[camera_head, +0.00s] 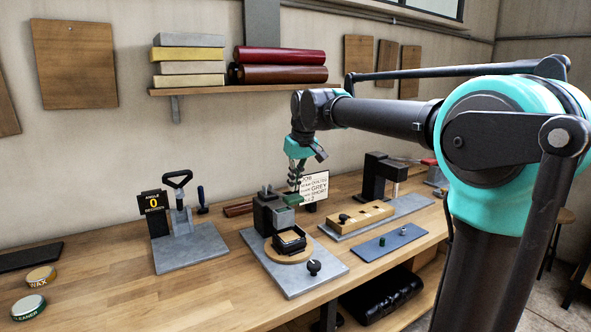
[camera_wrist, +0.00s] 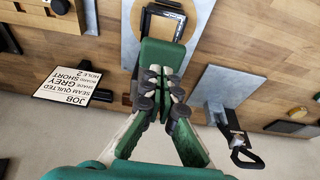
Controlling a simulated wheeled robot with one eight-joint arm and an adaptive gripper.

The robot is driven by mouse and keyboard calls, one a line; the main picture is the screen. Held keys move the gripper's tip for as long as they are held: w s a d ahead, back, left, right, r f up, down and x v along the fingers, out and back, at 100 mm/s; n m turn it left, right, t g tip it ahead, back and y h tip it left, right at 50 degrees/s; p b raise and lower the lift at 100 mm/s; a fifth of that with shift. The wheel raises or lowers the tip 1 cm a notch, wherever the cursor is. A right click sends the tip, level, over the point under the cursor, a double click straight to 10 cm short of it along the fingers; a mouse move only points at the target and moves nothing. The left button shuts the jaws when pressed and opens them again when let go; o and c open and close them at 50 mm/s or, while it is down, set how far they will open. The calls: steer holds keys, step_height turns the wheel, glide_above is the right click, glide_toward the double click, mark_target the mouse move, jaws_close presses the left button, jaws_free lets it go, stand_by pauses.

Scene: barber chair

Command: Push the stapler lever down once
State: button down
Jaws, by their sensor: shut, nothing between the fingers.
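The stapler (camera_head: 269,212) is a dark grey block on a grey base plate in the middle of the bench. Its green lever (camera_head: 292,199) sticks out at the top; the same green lever appears in the wrist view (camera_wrist: 161,53). My gripper (camera_head: 296,178) is shut and empty, pointing down just above the lever. In the wrist view, my gripper's fingertips (camera_wrist: 162,78) overlap the lever's near part; I cannot tell whether they touch it. A black square frame (camera_head: 289,241) sits on a round wooden turntable in front of the stapler.
A job card (camera_head: 314,188) stands close behind my gripper. A press with a black loop handle (camera_head: 178,180) stands at left. A wooden block with holes (camera_head: 357,217) and a black machine (camera_head: 376,177) stand at right.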

mark_target(297, 204)
steer(key=shift+f, duration=0.95)
steer(key=f, duration=0.1)
steer(key=f+t+y, duration=0.1)
steer(key=f, duration=0.1)
steer(key=s+f+t, duration=0.1)
steer(key=f, duration=0.1)
steer(key=shift+d, duration=0.35)
steer(key=shift+s+f+t+y, duration=0.2)
steer(key=shift+f+t+y, duration=0.05)
steer(key=shift+t+y, duration=0.05)
